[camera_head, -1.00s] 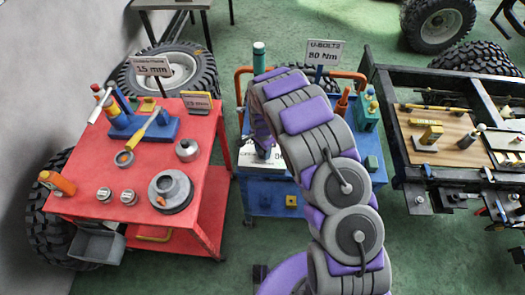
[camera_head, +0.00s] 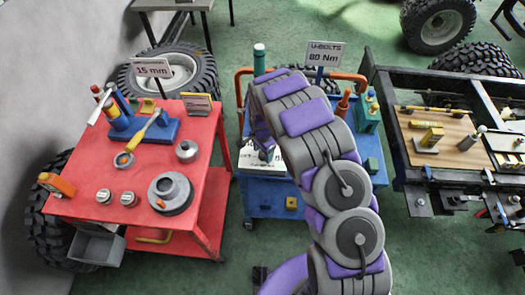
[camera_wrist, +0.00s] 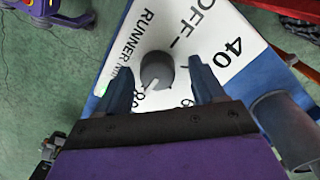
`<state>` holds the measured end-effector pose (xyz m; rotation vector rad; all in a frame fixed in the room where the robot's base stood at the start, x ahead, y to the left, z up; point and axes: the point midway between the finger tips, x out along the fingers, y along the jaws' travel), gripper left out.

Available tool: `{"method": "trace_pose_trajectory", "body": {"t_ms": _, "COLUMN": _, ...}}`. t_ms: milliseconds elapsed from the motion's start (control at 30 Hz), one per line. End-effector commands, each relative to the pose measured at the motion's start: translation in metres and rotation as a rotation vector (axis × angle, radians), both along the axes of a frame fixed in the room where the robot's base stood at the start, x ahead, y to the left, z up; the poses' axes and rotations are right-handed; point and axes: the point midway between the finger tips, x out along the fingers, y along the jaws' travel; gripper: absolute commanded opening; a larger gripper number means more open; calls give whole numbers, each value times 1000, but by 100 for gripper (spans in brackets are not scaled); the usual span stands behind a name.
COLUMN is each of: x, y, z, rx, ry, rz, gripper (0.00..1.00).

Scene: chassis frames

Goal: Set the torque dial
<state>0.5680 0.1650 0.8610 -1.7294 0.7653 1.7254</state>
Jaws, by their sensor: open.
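The torque dial (camera_wrist: 157,71) is a round dark grey knob with a pale pointer mark. It sits on a white panel (camera_wrist: 143,38) printed with OFF, 40, 80, a partly hidden 6 and RUNNER. The pointer mark faces the lower left, close to the 80. My gripper (camera_wrist: 157,76) is open, with one dark finger on each side of the knob. Gaps show between the knob and both fingers; the height above the panel is unclear. In the head view the panel (camera_head: 247,158) lies on the blue cart (camera_head: 263,198), and my arm hides the dial.
A sign (camera_head: 325,54) above the blue cart reads U-BOLTS 80 Nm. A red cart (camera_head: 80,188) with tools and round parts stands left. A truck chassis (camera_head: 395,130) stands right. In the wrist view a grey cylinder (camera_wrist: 285,128) is close to the gripper's right.

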Motion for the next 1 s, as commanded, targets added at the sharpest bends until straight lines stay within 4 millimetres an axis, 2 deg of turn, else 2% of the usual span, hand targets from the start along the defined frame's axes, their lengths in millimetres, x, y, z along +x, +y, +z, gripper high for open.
{"method": "trace_pose_trajectory", "body": {"t_ms": 167, "x": 0, "y": 0, "z": 12, "rx": -1, "ry": 1, "rz": 0, "gripper": 68}}
{"method": "trace_pose_trajectory", "body": {"t_ms": 267, "x": -1, "y": 0, "z": 29, "rx": -1, "ry": 1, "rz": 0, "gripper": 68}}
{"method": "trace_pose_trajectory", "body": {"t_ms": 700, "x": 2, "y": 1, "z": 127, "rx": 1, "ry": -4, "rz": 0, "gripper": 68}}
{"method": "trace_pose_trajectory", "body": {"t_ms": 900, "x": 2, "y": 2, "z": 159, "rx": 0, "ry": -6, "rz": 0, "gripper": 68}}
{"method": "trace_pose_trajectory", "body": {"t_ms": 1000, "x": 1, "y": 2, "z": 167, "rx": -1, "ry": -1, "rz": 0, "gripper": 68}}
